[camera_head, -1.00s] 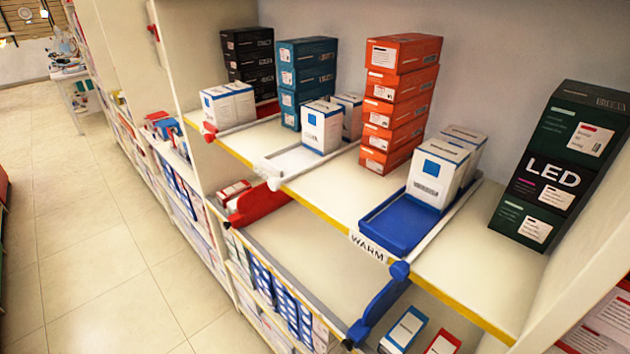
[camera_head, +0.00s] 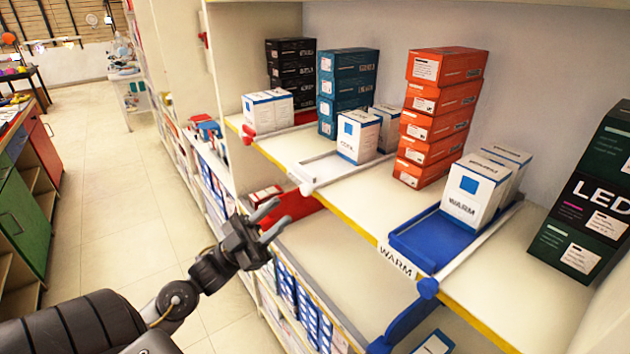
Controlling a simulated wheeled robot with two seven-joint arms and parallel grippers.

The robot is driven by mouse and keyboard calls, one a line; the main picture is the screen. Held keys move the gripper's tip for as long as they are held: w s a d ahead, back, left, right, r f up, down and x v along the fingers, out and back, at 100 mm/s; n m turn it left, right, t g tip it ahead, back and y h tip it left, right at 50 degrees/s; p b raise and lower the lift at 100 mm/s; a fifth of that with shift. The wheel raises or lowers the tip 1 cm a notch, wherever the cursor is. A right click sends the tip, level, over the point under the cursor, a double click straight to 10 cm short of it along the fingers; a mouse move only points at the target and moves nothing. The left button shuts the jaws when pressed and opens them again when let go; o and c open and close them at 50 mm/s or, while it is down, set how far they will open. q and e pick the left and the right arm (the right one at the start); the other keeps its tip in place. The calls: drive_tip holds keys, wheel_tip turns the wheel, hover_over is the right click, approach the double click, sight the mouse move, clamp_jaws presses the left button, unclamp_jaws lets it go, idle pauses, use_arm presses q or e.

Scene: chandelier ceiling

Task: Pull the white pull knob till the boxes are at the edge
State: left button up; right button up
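The white pull knob (camera_head: 307,187) is at the front end of a white sliding tray (camera_head: 318,168) on the upper shelf. White boxes marked with a blue square, one of them labelled COOL (camera_head: 358,136), stand toward the back of that tray, away from the yellow shelf edge (camera_head: 345,217). My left gripper (camera_head: 272,219) is in front of the shelf, below and left of the white knob, not touching it. Its two fingers are apart and nothing shows between them. My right gripper is not in view.
A blue tray (camera_head: 432,241) with a blue knob (camera_head: 428,287) and white WARM boxes (camera_head: 474,190) is to the right. A red knob (camera_head: 248,134) is to the left. Orange boxes (camera_head: 438,115) stack behind. The aisle floor (camera_head: 105,215) is clear.

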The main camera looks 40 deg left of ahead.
sight(302, 192)
use_arm(q)
drive_tip(key=p+x, duration=0.4)
drive_tip(key=x, duration=0.5)
drive_tip(key=shift+w+d+r, duration=0.1)
drive_tip(key=shift+w+r, duration=0.1)
drive_tip(key=shift+r, duration=0.1)
drive_tip(key=shift+w+d+r, duration=0.15)
drive_tip(key=shift+w+d, duration=0.1)
drive_tip(key=shift+w, duration=0.05)
clamp_jaws()
